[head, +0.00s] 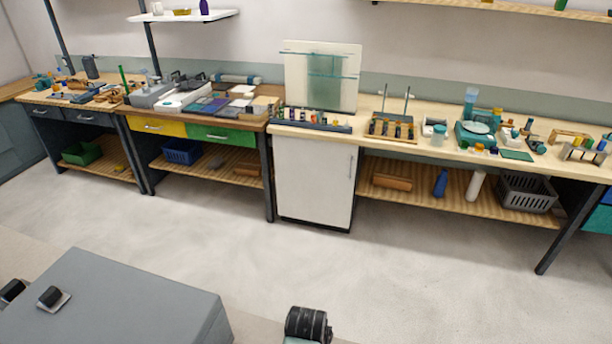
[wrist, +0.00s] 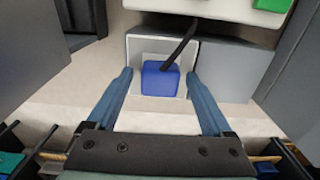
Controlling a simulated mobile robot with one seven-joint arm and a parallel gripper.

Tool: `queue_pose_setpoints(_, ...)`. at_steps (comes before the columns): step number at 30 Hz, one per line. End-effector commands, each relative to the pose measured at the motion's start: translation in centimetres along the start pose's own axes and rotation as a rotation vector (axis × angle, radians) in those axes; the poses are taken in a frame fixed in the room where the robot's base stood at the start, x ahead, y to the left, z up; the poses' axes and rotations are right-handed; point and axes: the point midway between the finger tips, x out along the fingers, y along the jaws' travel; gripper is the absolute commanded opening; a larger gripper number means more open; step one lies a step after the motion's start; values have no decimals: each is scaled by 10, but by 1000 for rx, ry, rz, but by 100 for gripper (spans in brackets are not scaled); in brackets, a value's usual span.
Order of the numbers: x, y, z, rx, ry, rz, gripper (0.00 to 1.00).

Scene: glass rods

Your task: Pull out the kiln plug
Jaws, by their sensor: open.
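A blue block-shaped plug (wrist: 160,79) with a dark cable (wrist: 181,42) rising from it shows in the wrist view. I take it to be the kiln plug. It sits against a pale, square socket plate (wrist: 137,48). My gripper (wrist: 160,74) is open, with one blue-grey finger on each side of the plug. Clear gaps show between the fingers and the plug, and nothing is held. How far the fingertips reach along the plug's depth is hard to tell. I cannot make out the plug in the head view.
Grey box-like surfaces (wrist: 226,70) flank the plate in the wrist view. In the head view, long workbenches (head: 455,148) with tools and glassware line the wall, with a white cabinet (head: 313,180) between them. The floor (head: 270,262) before them is clear.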

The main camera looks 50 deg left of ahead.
Motion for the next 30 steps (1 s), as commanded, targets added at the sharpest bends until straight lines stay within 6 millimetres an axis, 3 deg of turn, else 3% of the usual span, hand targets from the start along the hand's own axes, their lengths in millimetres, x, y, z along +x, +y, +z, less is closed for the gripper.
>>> queue_pose_setpoints(6,0,0,0,0,0,0,85)
queue_pose_setpoints(20,0,0,0,0,-1,0,2)
queue_pose_setpoints(30,-1,0,0,0,0,0,0)
